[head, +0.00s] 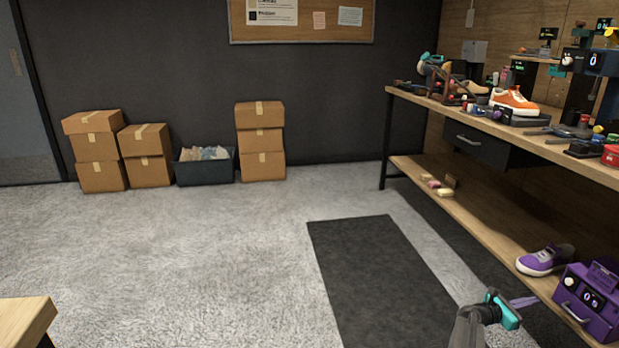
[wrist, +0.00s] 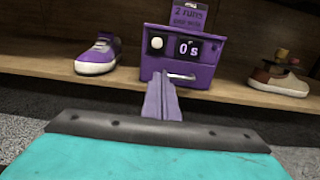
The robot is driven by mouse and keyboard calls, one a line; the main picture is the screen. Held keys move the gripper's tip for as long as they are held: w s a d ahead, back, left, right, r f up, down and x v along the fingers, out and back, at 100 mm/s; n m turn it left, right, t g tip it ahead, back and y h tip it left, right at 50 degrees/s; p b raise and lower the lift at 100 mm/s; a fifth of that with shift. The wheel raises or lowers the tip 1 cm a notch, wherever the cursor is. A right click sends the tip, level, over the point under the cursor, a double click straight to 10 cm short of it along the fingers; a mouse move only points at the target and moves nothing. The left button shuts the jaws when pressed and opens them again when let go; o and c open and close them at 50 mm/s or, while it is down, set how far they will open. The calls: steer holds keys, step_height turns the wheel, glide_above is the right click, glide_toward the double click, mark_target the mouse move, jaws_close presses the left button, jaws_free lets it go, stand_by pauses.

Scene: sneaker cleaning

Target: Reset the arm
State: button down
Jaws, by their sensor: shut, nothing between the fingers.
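My gripper (head: 523,302) is at the lower right of the head view, above the floor in front of the workbench's lower shelf. Its fingers are together and hold nothing. In the wrist view the closed purple fingers (wrist: 162,100) point at a purple machine (wrist: 182,58) on the lower shelf, with a display reading 0 s and a handle. The fingertips overlap the machine's front in that view; I cannot tell the exact gap. The purple machine also shows in the head view (head: 590,308).
A purple sneaker (head: 543,260) stands left of the machine, and a beige shoe (wrist: 280,80) stands right of it. The workbench (head: 560,148) carries an orange sneaker (head: 513,101) and tools. Boxes (head: 260,140) stand by the far wall. The floor around the dark mat (head: 380,275) is clear.

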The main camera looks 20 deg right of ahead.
steer(key=w+a+r+n+t+p, duration=0.35)
steer(key=w+a+p, duration=0.65)
steer(key=w+a, duration=0.55)
steer(key=w+a+f+t+y+p, duration=0.15)
steer(key=a+p, duration=0.25)
steer(key=a, duration=0.6)
steer(key=w+a+f+y+p, duration=0.1)
steer(key=a+y+p, duration=0.3)
steer(key=a, duration=0.5)
steer(key=s+a+m+g+y+p, duration=0.2)
steer(key=s+a+m+y+p, duration=0.2)
steer(key=s+a, duration=0.6)
steer(key=s+a+m+g+y+p, duration=0.2)
steer(key=s+a+m, duration=0.7)
steer(key=a, duration=1)
steer(key=s+a+m+g+y+p, duration=0.3)
steer(key=s+a+m+y+p, duration=0.3)
steer(key=s+a, duration=0.4)
steer(key=a+p, duration=0.1)
steer(key=a, duration=0.4)
steer(key=shift+s+f, duration=0.15)
steer(key=shift+s, duration=0.15)
